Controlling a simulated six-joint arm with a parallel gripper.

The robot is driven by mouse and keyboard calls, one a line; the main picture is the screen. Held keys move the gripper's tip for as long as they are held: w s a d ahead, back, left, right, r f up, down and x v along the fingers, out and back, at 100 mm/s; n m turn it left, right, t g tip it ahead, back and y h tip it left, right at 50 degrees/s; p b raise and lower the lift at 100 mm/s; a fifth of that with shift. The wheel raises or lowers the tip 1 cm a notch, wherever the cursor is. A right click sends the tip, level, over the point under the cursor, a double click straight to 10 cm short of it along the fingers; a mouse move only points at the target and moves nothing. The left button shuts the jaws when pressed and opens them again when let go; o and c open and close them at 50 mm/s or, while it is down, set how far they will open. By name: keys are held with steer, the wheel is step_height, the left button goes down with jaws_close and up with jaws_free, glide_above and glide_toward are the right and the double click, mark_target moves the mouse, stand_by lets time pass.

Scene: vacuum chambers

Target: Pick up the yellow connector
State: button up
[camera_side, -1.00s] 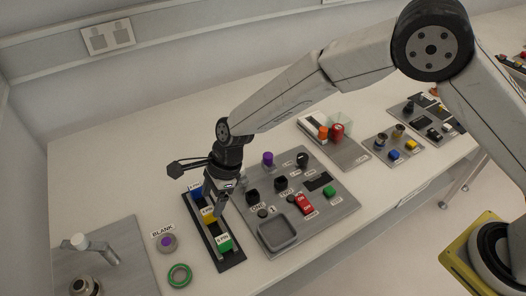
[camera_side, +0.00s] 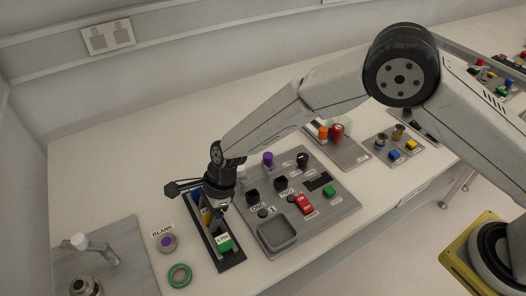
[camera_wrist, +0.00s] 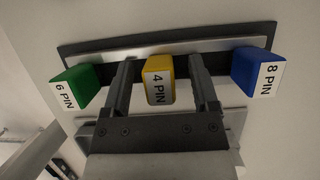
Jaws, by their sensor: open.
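The yellow connector (camera_wrist: 159,68), labelled 4 PIN, stands in a dark holder (camera_wrist: 215,40) between a green connector (camera_wrist: 76,88) labelled 6 PIN and a blue connector (camera_wrist: 258,70) labelled 8 PIN. My gripper (camera_wrist: 160,85) is open, with one finger on each side of the yellow connector. I cannot tell whether the fingers touch it. In the side view my gripper (camera_side: 218,206) is low over the holder (camera_side: 232,262).
A grey panel (camera_side: 345,208) with a square tray (camera_side: 277,235), sockets and buttons lies right of the holder. A green ring (camera_side: 179,275) and a purple-centred BLANK piece (camera_side: 167,243) lie to the left. White table is bare at the back left.

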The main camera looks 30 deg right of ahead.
jaws_close()
steer(key=shift+r, duration=0.2)
steer(key=shift+r, duration=0.5)
steer(key=s+d+r, duration=0.8)
steer(key=s+r, duration=0.3)
steer(key=shift+s+r, duration=0.3)
steer(key=shift+r, duration=0.05)
